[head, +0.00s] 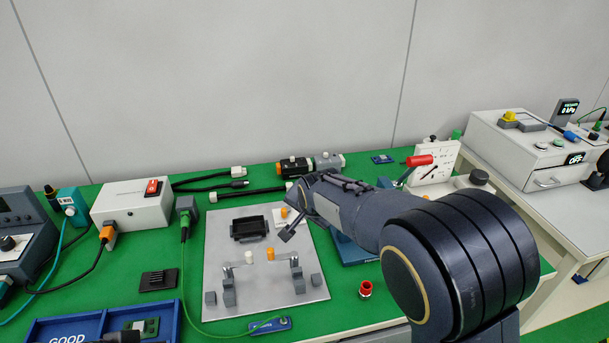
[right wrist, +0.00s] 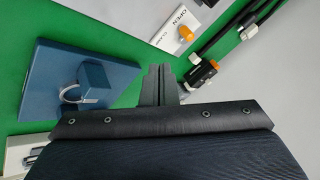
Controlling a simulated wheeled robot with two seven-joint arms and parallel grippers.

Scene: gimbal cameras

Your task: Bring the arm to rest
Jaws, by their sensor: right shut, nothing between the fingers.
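My right arm (head: 365,215) comes in from the right in the head view and reaches over the green bench. Its gripper (head: 287,236) hangs above the right part of a grey plate. In the right wrist view the two fingers (right wrist: 159,82) are together with nothing between them. The gripper is apart from the blue stand (right wrist: 80,85) with a metal ring beside it.
The grey plate (head: 222,309) carries a black holder (head: 249,229) and small clamps. A white box with a red switch (head: 133,203) and a blue tray (head: 57,326) stand left. A red-handled device (head: 433,165) stands behind my arm. A red-topped part (head: 365,289) is near the front.

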